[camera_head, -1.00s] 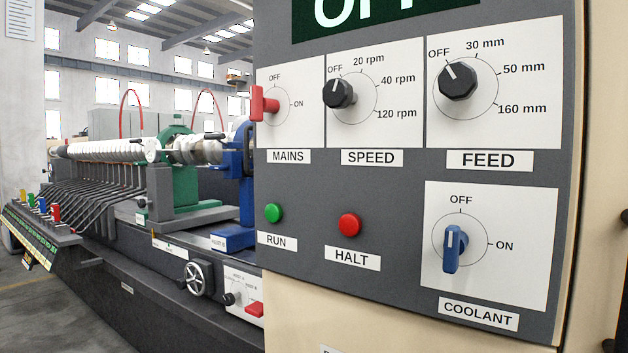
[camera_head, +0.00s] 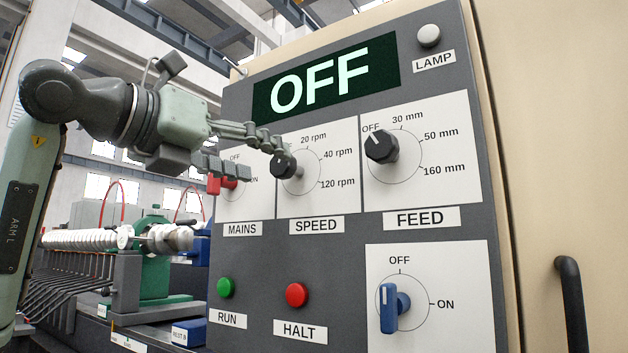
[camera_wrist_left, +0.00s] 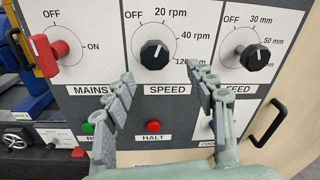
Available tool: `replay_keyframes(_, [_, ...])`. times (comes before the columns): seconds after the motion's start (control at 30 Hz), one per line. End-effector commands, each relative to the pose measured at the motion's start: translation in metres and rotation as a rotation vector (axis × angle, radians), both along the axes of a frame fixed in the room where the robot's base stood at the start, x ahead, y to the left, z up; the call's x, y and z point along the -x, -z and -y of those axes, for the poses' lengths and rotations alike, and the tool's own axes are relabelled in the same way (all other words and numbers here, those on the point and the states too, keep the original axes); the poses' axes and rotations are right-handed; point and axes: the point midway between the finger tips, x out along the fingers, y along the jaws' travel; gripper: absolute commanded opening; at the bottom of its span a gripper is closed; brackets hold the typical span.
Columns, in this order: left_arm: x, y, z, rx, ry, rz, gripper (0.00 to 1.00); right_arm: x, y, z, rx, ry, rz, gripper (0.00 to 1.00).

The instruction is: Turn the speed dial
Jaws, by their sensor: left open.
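Contact cannot be told. My right gripper is not in view.
The red mains handle (camera_head: 229,183) is close beside the lower finger. The feed dial (camera_head: 381,146) is to the right. The green run button (camera_head: 226,288), red halt button (camera_head: 296,295) and blue coolant handle (camera_head: 388,308) are below. The display (camera_head: 325,78) reads OFF.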

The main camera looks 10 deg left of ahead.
Motion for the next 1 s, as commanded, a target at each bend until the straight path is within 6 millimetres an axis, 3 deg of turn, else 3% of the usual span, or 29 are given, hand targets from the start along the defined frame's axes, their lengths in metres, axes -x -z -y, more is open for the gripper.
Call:
replay_keyframes(0.17, [-0.003,-0.008,-0.003,0.0,-0.068,0.023,0.56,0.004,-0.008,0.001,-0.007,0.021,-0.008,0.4])
replay_keyframes(0.6, [-0.062,-0.008,0.018,0.001,-0.063,0.023,0.56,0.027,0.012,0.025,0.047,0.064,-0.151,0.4])
replay_keyframes(0.97, [-0.067,-0.007,0.02,-0.001,-0.063,0.024,0.56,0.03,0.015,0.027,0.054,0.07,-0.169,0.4])
replay_keyframes(1.0, [-0.067,-0.007,0.02,-0.001,-0.063,0.024,0.51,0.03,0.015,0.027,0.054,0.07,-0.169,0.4])
